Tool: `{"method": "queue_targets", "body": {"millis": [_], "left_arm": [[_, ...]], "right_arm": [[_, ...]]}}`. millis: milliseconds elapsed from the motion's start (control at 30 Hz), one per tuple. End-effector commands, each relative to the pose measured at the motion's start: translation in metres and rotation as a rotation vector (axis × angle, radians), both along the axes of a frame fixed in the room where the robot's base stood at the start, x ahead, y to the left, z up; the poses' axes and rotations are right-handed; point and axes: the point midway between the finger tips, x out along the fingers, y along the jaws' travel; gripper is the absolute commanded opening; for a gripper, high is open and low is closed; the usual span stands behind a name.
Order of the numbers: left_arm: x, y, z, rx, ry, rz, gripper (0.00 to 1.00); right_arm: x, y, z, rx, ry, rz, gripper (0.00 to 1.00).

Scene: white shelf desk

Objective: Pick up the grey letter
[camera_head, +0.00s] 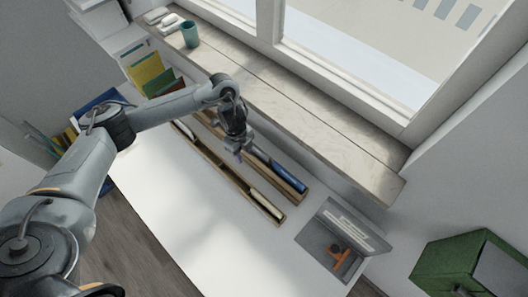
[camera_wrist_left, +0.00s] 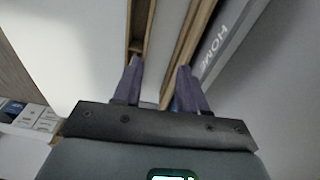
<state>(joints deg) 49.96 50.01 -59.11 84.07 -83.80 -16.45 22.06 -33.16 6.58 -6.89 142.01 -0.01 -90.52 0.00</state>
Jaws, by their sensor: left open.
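My left gripper (camera_head: 238,154) hangs over the long wooden trays on the white desk. In the left wrist view its two purple fingers (camera_wrist_left: 159,72) are spread apart, with no held object visible between them. I cannot clearly single out the grey letter. A grey item marked "HOME" (camera_wrist_left: 222,40) shows beside the right finger, beyond a wooden strip; I cannot tell whether it is a letter. A small pale patch shows low between the fingers, too little to identify. The gripper hides part of the trays in the head view. My right gripper is not in view.
The front wooden tray (camera_head: 233,182) holds a cream item (camera_head: 266,204); the rear one holds blue items (camera_head: 272,166). A grey bin (camera_head: 312,237) stands right, a green box (camera_head: 447,258) farther right. A wooden ledge (camera_head: 330,135) runs behind. The desk front (camera_head: 190,210) is clear.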

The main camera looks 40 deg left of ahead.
Motion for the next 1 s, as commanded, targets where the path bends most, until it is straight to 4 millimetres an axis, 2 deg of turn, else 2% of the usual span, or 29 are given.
{"method": "queue_targets", "body": {"millis": [33, 100, 200, 300, 367, 567, 1000], "left_arm": [[0.018, 0.011, 0.01, 0.015, -0.045, 0.008, 0.42], [0.036, 0.019, 0.029, 0.025, -0.093, 0.018, 0.42], [0.052, 0.024, 0.047, 0.03, -0.139, 0.025, 0.42], [0.06, 0.023, 0.053, 0.027, -0.16, 0.025, 0.42], [0.063, 0.022, 0.052, 0.027, -0.165, 0.025, 0.42], [0.066, 0.019, 0.027, 0.025, -0.165, 0.026, 0.42], [0.071, 0.014, -0.01, 0.027, -0.165, 0.024, 0.42]], "right_arm": [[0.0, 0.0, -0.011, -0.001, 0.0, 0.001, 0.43], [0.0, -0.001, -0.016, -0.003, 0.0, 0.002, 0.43], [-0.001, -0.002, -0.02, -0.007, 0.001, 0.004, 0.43], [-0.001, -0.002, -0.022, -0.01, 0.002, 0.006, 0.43], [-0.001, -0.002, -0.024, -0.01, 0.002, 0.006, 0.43], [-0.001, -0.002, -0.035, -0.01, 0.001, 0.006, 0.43], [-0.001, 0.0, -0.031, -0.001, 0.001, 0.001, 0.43]]}}
